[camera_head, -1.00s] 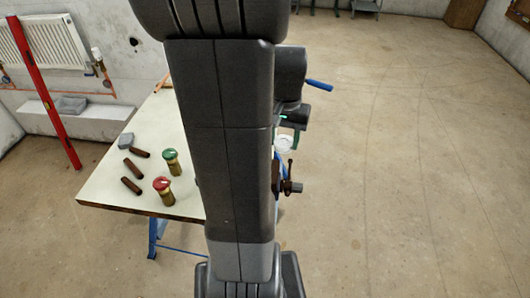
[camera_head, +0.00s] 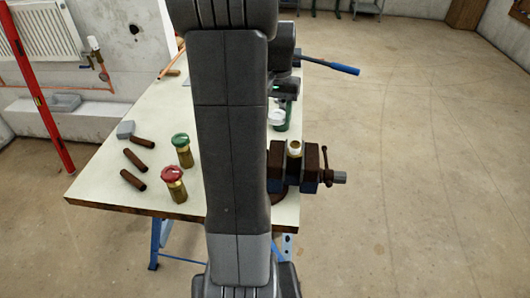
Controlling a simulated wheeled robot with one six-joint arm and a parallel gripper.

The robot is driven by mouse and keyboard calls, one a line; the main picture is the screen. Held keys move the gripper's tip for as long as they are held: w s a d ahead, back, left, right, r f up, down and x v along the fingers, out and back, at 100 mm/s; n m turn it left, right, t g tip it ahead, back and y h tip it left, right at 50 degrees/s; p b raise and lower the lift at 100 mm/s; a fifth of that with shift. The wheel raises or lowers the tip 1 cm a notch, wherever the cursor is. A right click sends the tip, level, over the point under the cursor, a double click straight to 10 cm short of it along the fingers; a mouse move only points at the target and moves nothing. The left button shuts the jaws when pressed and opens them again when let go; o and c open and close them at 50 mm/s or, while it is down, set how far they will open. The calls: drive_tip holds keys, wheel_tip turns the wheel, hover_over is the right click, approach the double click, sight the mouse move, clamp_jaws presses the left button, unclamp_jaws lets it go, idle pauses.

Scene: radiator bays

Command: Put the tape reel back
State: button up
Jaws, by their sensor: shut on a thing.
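The tape reel (camera_head: 277,117) is a small white round thing, seen just right of my arm in the head view. My gripper (camera_head: 281,106) is shut on it, over the right part of the workbench. Most of my gripper and part of the reel are hidden behind my arm. I cannot tell whether the reel touches the bench top.
The workbench (camera_head: 95,190) holds a green-capped valve (camera_head: 182,150), a red-capped valve (camera_head: 173,184), several brown cylinders (camera_head: 134,180) and a grey block (camera_head: 126,129). A vise (camera_head: 309,166) with a brass fitting (camera_head: 294,148) stands at its right edge. A blue-handled tool (camera_head: 343,68) juts out beyond. Open floor lies right.

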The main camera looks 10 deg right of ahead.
drive_tip(key=shift+w+a+f, duration=0.15)
drive_tip(key=shift+w+f, duration=0.2)
drive_tip(key=shift+f, duration=0.05)
drive_tip(key=shift+w+a+f, duration=0.1)
drive_tip(key=shift+f, duration=0.15)
wheel_tip(320, 180, down, 10)
drive_tip(key=shift+r, duration=0.25)
drive_tip(key=shift+b, duration=0.3)
drive_tip(key=shift+f, duration=0.2)
drive_tip(key=o, duration=0.8)
drive_tip(key=shift+r, duration=0.15)
wheel_tip(320, 180, up, 12)
drive_tip(key=shift+r+p, duration=0.1)
drive_tip(key=shift+p, duration=0.2)
